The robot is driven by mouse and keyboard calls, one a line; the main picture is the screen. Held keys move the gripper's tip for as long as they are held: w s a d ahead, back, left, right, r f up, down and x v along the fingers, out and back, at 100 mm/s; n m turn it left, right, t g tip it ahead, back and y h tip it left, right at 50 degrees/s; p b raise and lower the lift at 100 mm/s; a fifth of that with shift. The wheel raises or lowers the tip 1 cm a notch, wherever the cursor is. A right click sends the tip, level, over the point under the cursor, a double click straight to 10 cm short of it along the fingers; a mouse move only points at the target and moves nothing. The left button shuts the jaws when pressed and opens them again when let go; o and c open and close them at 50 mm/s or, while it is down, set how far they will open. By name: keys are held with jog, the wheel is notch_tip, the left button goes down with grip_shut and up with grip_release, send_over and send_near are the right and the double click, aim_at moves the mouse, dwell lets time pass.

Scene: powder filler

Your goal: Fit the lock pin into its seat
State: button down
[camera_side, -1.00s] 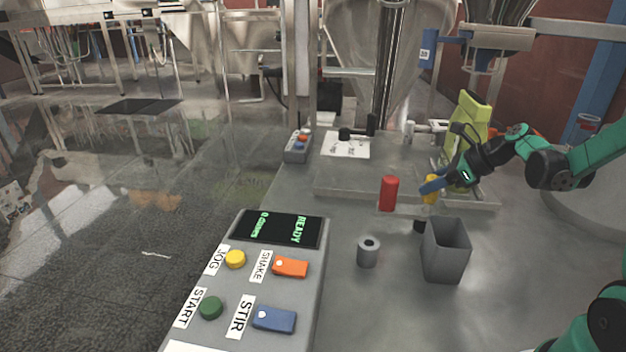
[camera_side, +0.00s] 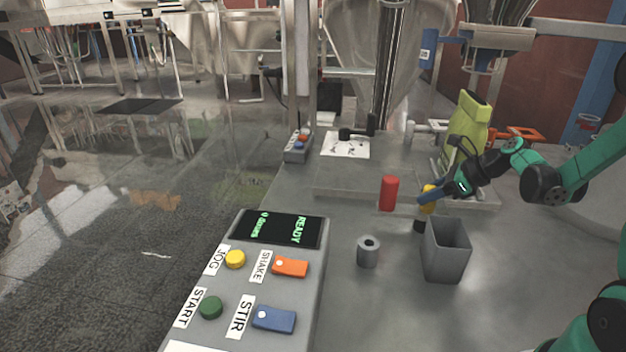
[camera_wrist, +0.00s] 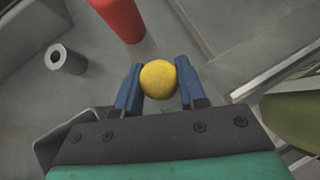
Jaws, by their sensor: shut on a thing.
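A yellow round-topped piece (camera_wrist: 159,79), which I take to be the lock pin, is between my gripper's blue fingers (camera_wrist: 159,90). It also shows in the side view (camera_side: 428,199), partly covered by a finger. My gripper (camera_side: 432,197) is shut on it, above the table behind the grey bin. Its lower end is hard to make out. A grey cylinder with a hole in its top (camera_side: 368,251) stands upright on the table, left of the bin. It also shows at upper left in the wrist view (camera_wrist: 66,60). I cannot tell whether this is the seat.
A red cylinder (camera_side: 389,194) stands just left of my gripper. The open grey bin (camera_side: 446,262) is in front, with a small black piece (camera_side: 419,226) beside it. A green upright part (camera_side: 468,128) is behind. The control box (camera_side: 262,275) fills the near left.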

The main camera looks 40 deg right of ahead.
jog(key=shift+f, duration=0.1)
jog(key=shift+c, duration=2.1)
grip_release()
jog(key=v, duration=0.5)
jog(key=s+a+r+n+h, duration=0.1)
jog(key=a+r+n, duration=0.1)
jog(key=a+n, duration=0.7)
jog(key=s+a+r+n+g+h, duration=0.1)
jog(key=a+n, duration=0.8)
jog(key=n, duration=1.3)
jog(key=shift+s+a+r+h, duration=0.3)
jog(key=shift+s+r+h, duration=0.2)
jog(key=shift+h, duration=0.2)
